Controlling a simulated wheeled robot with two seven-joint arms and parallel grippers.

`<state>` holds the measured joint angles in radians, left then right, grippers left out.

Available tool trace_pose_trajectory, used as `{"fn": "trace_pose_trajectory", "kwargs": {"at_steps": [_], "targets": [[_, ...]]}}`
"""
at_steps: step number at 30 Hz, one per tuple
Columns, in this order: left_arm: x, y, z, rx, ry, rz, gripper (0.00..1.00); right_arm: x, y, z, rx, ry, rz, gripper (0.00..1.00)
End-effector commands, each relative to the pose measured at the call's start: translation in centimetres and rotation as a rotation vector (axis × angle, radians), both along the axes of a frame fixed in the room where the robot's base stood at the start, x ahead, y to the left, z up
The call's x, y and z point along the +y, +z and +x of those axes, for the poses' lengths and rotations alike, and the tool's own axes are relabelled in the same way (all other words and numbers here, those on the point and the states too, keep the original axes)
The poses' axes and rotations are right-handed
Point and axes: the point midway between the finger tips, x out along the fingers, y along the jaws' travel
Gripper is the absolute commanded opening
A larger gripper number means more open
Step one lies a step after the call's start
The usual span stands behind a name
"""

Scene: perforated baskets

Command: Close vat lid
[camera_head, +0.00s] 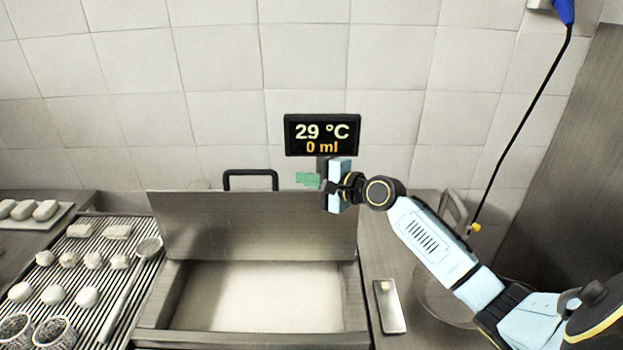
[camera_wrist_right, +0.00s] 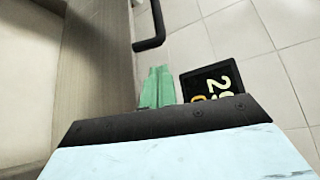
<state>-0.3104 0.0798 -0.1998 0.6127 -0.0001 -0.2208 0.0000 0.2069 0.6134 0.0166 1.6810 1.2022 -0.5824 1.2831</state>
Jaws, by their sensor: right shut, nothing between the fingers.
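The vat (camera_head: 345,339) stands in the middle of the counter with a pale content inside. Its metal lid (camera_head: 250,228) stands raised at the back, with a black handle (camera_head: 250,172) on its top edge. In the right wrist view the lid (camera_wrist_right: 95,50) is at the left and the handle (camera_wrist_right: 152,28) beside it. My right gripper (camera_head: 308,180), with green fingertips, is shut and empty. It is near the lid's upper right corner, to the right of the handle and apart from it. The fingertips (camera_wrist_right: 157,85) also show in the wrist view. My left gripper is not in view.
A black display (camera_head: 322,135) reading 29 °C and 0 ml is just above my right gripper. A ribbed drain board (camera_head: 70,268) with white pieces, perforated baskets (camera_head: 55,334) and a ladle (camera_head: 130,290) is at left. A small tray (camera_head: 391,312) lies right of the vat.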

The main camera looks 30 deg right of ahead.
Motion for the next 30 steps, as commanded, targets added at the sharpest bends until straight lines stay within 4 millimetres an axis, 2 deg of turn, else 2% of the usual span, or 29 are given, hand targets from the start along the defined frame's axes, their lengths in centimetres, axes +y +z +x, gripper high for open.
{"fn": "trace_pose_trajectory", "kwargs": {"at_steps": [6,12,30], "targets": [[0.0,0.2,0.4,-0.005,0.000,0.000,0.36,1.4,-0.6,3.4,0.000,0.001,-0.001,0.00],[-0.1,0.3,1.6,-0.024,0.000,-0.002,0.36,2.0,-1.1,5.0,0.000,0.001,-0.001,0.00],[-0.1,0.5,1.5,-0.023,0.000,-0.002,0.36,2.4,-1.2,5.6,0.002,0.002,-0.003,0.00]]}}
